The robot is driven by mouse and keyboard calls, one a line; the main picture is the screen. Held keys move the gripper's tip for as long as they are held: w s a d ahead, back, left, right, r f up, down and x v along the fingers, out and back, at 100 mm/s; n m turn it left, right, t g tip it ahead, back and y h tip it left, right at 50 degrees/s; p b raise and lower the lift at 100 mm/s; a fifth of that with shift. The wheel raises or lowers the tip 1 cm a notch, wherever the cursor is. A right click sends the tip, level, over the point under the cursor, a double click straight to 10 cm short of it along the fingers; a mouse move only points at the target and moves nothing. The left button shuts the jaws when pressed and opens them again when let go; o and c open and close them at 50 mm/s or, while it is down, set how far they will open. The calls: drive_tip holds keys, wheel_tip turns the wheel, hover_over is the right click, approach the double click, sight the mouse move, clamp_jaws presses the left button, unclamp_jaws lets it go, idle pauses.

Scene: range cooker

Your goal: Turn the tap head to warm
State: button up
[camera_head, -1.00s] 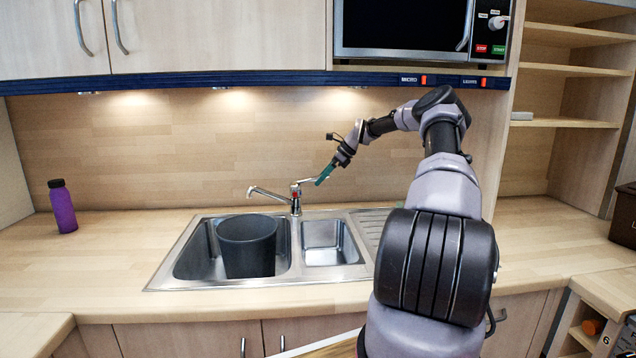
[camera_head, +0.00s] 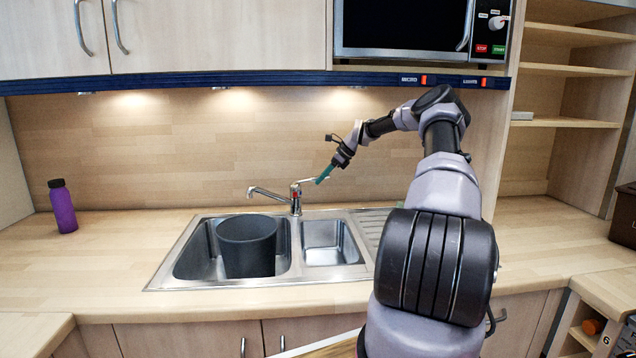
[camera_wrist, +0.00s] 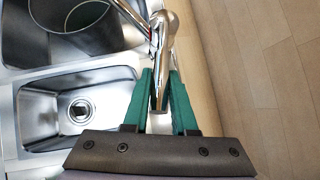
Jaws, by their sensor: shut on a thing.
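The chrome tap (camera_head: 295,199) stands behind the double sink, with its spout (camera_head: 268,194) pointing left over the large basin. Its lever, the tap head (camera_head: 310,181), points to the right. In the wrist view the tap head (camera_wrist: 159,88) runs down between the green fingers. My gripper (camera_head: 321,180) is shut on the end of the tap head; its two green fingers (camera_wrist: 159,85) lie on either side of the lever in the wrist view. The exact contact at the fingertips is partly hidden by the lever.
A dark grey bucket (camera_head: 247,246) stands in the large left basin. The small right basin (camera_head: 327,243) is empty. A purple bottle (camera_head: 63,207) stands far left on the worktop. The wooden back wall (camera_head: 180,150) is close behind the tap.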

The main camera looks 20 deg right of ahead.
drive_tip(key=shift+o, duration=0.4)
drive_tip(key=shift+s+a, duration=0.35)
drive_tip(key=shift+s, duration=0.15)
drive_tip(key=shift+s+a+f, duration=0.1)
drive_tip(key=shift+s, duration=0.05)
drive_tip(key=shift+o, duration=0.5)
drive_tip(key=shift+s+a, duration=0.4)
drive_tip(key=shift+a, duration=0.1)
drive_tip(key=shift+o, duration=0.5)
drive_tip(key=shift+s+a+f, duration=0.1)
drive_tip(key=shift+s+a, duration=0.25)
drive_tip(key=shift+o, duration=0.2)
drive_tip(key=shift+s+a, duration=0.1)
drive_tip(key=shift+a, duration=0.15)
